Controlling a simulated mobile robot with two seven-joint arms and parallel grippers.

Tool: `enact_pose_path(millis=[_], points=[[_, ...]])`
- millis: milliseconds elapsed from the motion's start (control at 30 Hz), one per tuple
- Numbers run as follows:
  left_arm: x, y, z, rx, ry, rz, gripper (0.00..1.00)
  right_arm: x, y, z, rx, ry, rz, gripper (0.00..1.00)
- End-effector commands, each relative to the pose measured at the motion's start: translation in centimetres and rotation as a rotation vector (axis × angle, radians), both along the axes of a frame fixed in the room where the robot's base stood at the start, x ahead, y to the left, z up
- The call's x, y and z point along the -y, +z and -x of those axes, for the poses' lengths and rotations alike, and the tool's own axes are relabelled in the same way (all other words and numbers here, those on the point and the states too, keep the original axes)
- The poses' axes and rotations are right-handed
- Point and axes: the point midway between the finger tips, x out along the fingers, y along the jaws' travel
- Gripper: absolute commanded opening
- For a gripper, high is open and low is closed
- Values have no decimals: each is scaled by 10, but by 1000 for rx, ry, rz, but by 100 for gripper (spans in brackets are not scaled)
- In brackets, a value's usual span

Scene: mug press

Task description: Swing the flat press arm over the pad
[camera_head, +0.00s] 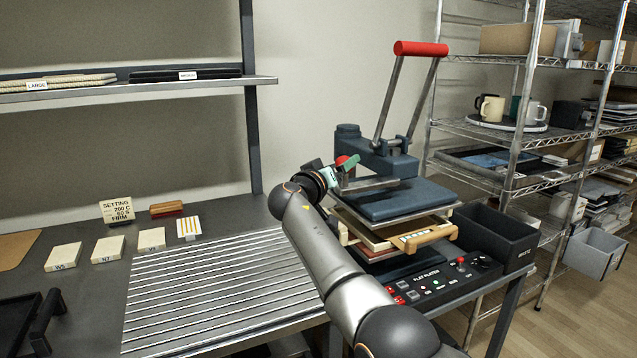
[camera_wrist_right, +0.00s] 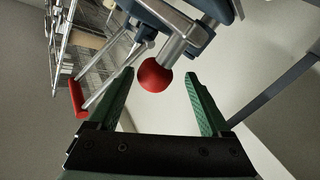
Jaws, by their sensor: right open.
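The flat press stands right of centre in the head view, with a blue-grey upper body (camera_head: 378,155) and a tall red-gripped handle (camera_head: 420,48). A small red ball knob (camera_head: 342,160) on a metal rod sticks out to its left. A dark blue flat slab (camera_head: 400,199) lies below the upper body; I cannot tell whether it is the pad. My right gripper (camera_head: 343,172) is at the knob. In the right wrist view the green jaws (camera_wrist_right: 160,75) are open, and the red knob (camera_wrist_right: 154,76) shows between their tips, nearer the left finger. Contact is unclear.
A control panel (camera_head: 440,283) and a dark bin (camera_head: 497,236) are in front and to the right of the press. A ribbed metal surface (camera_head: 215,290) lies left. Labelled blocks (camera_head: 108,249) and a setting card (camera_head: 116,210) stand farther left. Wire shelving (camera_head: 515,130) is at right.

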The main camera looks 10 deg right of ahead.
Motion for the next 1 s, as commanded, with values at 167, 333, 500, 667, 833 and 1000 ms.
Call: enact_pose_path(millis=[167,333,500,667,833,1000], points=[[0,15,-8,61,-2,4,58,-6,-2,10,0,0,-5,82],[0,21,-11,75,-4,5,58,-20,-2,25,0,2,-4,82],[-1,16,-9,59,-3,1,58,-38,-1,44,-1,3,-4,82],[-1,14,-8,50,-3,0,58,-55,-1,63,-1,5,-4,82],[-1,13,-8,46,-4,-1,58,-68,-1,78,-2,4,-3,82],[-1,12,-7,43,-3,-1,58,-73,-1,84,-3,3,-2,82]])
